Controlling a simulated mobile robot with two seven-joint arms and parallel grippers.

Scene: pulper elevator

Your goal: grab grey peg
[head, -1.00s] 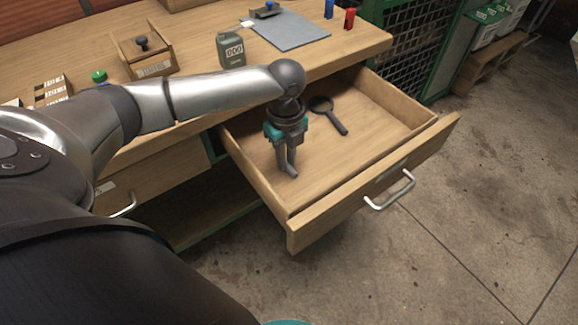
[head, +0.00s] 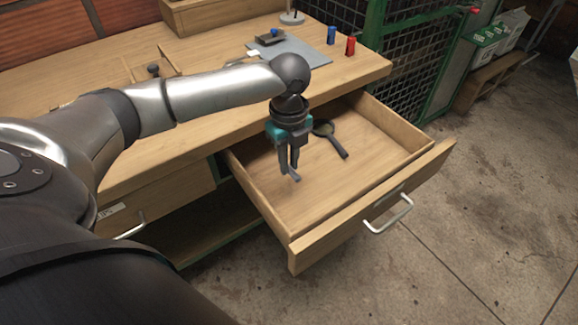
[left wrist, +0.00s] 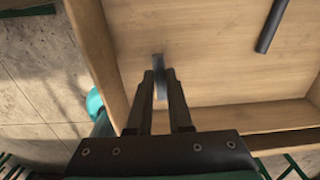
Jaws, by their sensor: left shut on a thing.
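My left gripper (head: 289,172) points down inside the open drawer (head: 345,215). It is shut on a small grey peg (head: 295,178), of which only the end shows beyond the fingertips. In the left wrist view the fingers (left wrist: 161,78) are close together around the grey peg (left wrist: 158,62), which sticks out past them over the drawer's wooden floor. The gap between the peg and the floor is hard to judge. My right gripper is not in view.
A dark magnifying glass (head: 330,138) lies in the drawer, right of the gripper. The drawer's walls surround the gripper. On the workbench are a grey mat (head: 300,55), a blue item (head: 331,35) and a red item (head: 351,46). The drawer's front right is clear.

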